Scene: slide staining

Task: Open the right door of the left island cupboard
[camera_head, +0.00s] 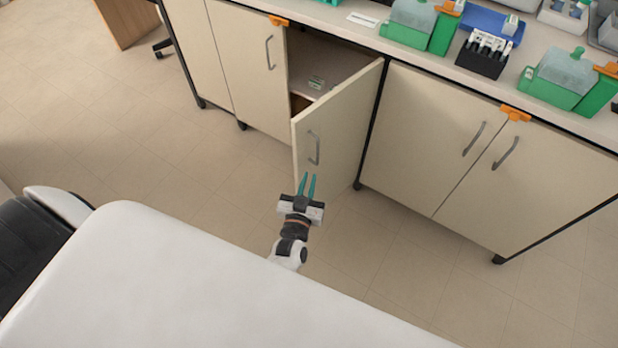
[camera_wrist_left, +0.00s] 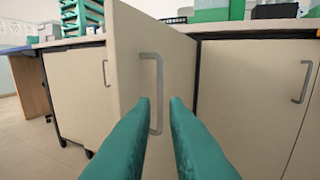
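The right door (camera_head: 338,130) of the left island cupboard stands wide open, swung out from the front, with its grey handle (camera_head: 314,148) facing my gripper. In the head view the cupboard's opening (camera_head: 322,68) shows a shelf with a small item on it. The left door (camera_head: 246,65) of this cupboard is shut. My left gripper (camera_head: 307,185) is open and empty, its two teal fingers just below the handle in the head view. In the left wrist view the door (camera_wrist_left: 130,60) and handle (camera_wrist_left: 155,92) are ahead of the parted fingers. My right gripper is not in view.
The right cupboard's two doors (camera_head: 432,137) are shut, with handles near their meeting edges. The worktop above carries green-and-grey boxes (camera_head: 411,22), a black rack (camera_head: 484,54) and orange clips. The floor (camera_head: 150,150) left of the open door is clear.

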